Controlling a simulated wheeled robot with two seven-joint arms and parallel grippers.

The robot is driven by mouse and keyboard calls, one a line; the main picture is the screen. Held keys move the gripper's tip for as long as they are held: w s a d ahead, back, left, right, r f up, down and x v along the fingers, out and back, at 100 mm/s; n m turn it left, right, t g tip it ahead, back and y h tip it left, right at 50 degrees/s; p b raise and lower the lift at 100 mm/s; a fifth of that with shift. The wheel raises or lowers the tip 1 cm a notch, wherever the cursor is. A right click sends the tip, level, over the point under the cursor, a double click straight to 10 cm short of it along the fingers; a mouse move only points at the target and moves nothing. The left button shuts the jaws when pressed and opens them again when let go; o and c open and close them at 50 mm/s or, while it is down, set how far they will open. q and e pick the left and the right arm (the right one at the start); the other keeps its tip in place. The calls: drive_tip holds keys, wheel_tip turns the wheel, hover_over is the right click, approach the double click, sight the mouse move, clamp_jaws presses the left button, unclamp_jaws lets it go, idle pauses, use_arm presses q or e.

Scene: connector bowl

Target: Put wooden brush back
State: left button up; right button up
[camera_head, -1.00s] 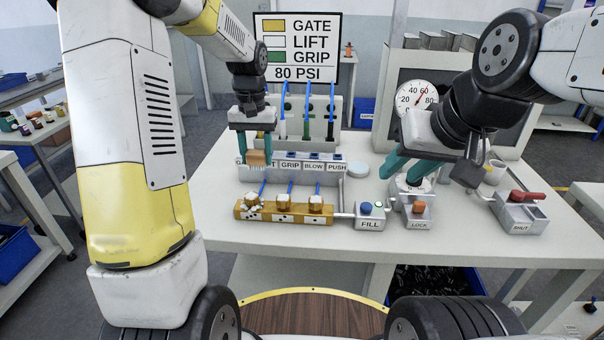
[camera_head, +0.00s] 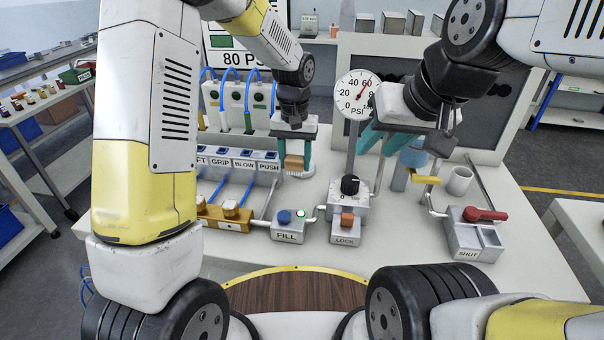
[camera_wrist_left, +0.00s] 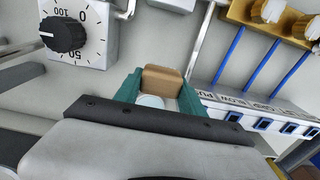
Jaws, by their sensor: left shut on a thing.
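The wooden brush (camera_head: 294,163) is a small tan block between the teal fingers of my left gripper (camera_head: 293,150). The gripper is shut on it, pointing down, over the table just right of the PUSH label. In the left wrist view the brush (camera_wrist_left: 162,80) sits across the fingertips. A pale round disc (camera_head: 302,171) shows partly behind the brush; whether they touch I cannot tell. My right gripper (camera_head: 380,138) has its teal fingers apart, above and behind the black dial (camera_head: 350,185), with nothing visible between them.
The valve row with labels (camera_head: 240,165) stands left of the brush. The FILL box (camera_head: 290,226), LOCK box (camera_head: 346,225) and SHUT box with a red lever (camera_head: 480,214) line the front. The gauge (camera_head: 357,95) and a blue cylinder with yellow handle (camera_head: 413,158) stand right.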

sight(296, 196)
use_arm(q)
wheel_tip(296, 196, down, 9)
drive_tip(key=shift+r, duration=0.15)
idle(0.4)
drive_tip(key=shift+f, duration=0.2)
drive_tip(key=o, duration=1.3)
